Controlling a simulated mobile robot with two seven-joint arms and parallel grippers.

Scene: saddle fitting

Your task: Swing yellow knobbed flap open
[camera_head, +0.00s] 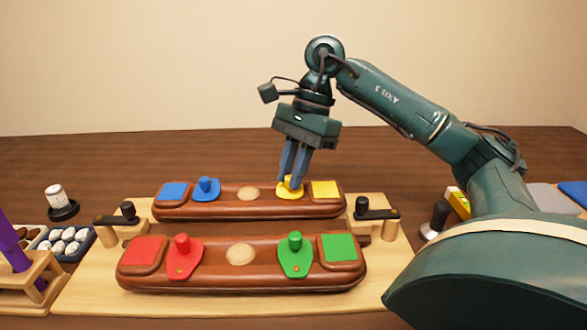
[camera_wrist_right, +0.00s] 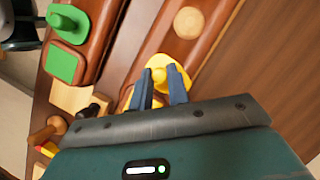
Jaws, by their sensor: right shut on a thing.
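The yellow knobbed flap (camera_head: 287,194) lies on the back brown leather piece (camera_head: 222,205), just left of a yellow square (camera_head: 327,190). Its knob stands up between the fingertips of my right gripper (camera_head: 292,180). In the right wrist view, the blue-grey fingers of this gripper (camera_wrist_right: 163,84) are shut on the knob of the yellow flap (camera_wrist_right: 153,64). The fingers hide part of the flap, and the yellow square shows only partly behind them there. My left gripper is not in view.
The same piece bears a blue flap (camera_head: 206,187). The front leather piece (camera_head: 212,275) bears a red flap (camera_head: 184,262) and a green flap (camera_head: 295,258). Dark-handled clamps (camera_head: 121,217) (camera_head: 375,212) stand at both sides of the wooden board (camera_head: 393,250). The table behind is clear.

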